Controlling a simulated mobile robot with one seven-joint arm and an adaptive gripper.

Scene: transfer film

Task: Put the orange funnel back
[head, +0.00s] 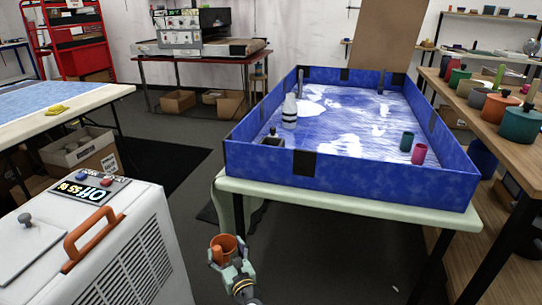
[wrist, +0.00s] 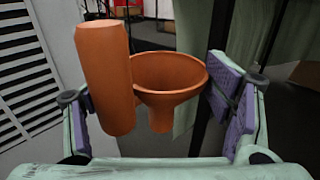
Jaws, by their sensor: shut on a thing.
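The orange funnel (head: 229,243) is in my gripper (head: 231,264), low in the head view, in front of the table with the blue-walled tank. In the wrist view the funnel (wrist: 167,104) sits between the purple finger pads of my gripper (wrist: 150,100). Its wide mouth faces up and its short spout points down. A thick orange cylinder, which looks like its handle, stands at its left, against the left finger. The right pad is by the cone's right side. The exact contact points are partly hidden.
The blue-walled tank (head: 262,160) holds a white bottle (head: 289,111), a green cup (head: 407,141) and a pink cup (head: 419,154). A wooden shelf (head: 470,125) with several pots stands right. A white machine (head: 135,250) with an orange handle stands left.

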